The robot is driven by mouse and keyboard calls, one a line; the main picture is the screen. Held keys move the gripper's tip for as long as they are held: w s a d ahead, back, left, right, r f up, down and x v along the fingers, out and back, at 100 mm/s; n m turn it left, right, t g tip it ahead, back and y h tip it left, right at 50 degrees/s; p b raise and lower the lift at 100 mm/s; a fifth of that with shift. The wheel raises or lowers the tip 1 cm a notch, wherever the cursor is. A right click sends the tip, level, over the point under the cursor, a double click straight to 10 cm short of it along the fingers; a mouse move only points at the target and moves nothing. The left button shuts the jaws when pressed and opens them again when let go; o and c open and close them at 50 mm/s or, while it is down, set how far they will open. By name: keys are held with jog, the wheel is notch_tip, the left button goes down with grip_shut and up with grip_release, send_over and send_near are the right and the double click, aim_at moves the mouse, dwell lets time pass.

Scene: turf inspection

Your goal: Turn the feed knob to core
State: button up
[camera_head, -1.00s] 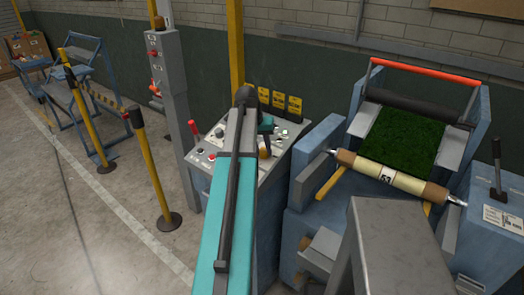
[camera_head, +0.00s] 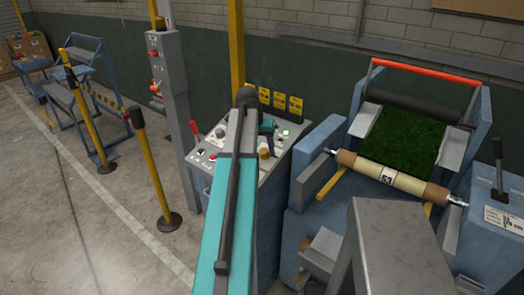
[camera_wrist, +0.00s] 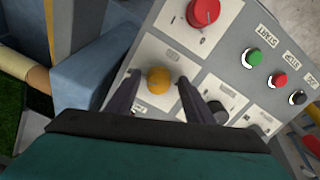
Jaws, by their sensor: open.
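The control panel (camera_head: 285,147) stands left of the turf machine, partly hidden by my arm. In the wrist view a round orange-yellow knob (camera_wrist: 158,80) sits on a pale plate with small markings I cannot read. My gripper (camera_wrist: 159,82) is open, with one dark finger on each side of this knob and gaps showing. A dark knob (camera_wrist: 218,111) lies just right of the right finger. I cannot read which knob is labelled feed. In the head view the orange knob (camera_head: 264,153) shows beside my gripper (camera_head: 271,146).
In the wrist view a large red button (camera_wrist: 203,12) sits above, with green (camera_wrist: 253,57), red (camera_wrist: 279,80) and black (camera_wrist: 297,97) buttons to the right. The turf roll (camera_head: 390,176) and machine stand right of the panel. A yellow post (camera_head: 157,170) stands left.

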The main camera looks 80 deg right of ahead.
jog(key=shift+r, duration=0.1)
jog(key=b+v, duration=0.3)
jog(key=v, duration=1)
jog(key=shift+a+r, duration=0.2)
jog(key=shift+r, duration=0.05)
jog(key=shift+w, duration=0.1)
dwell(0.4)
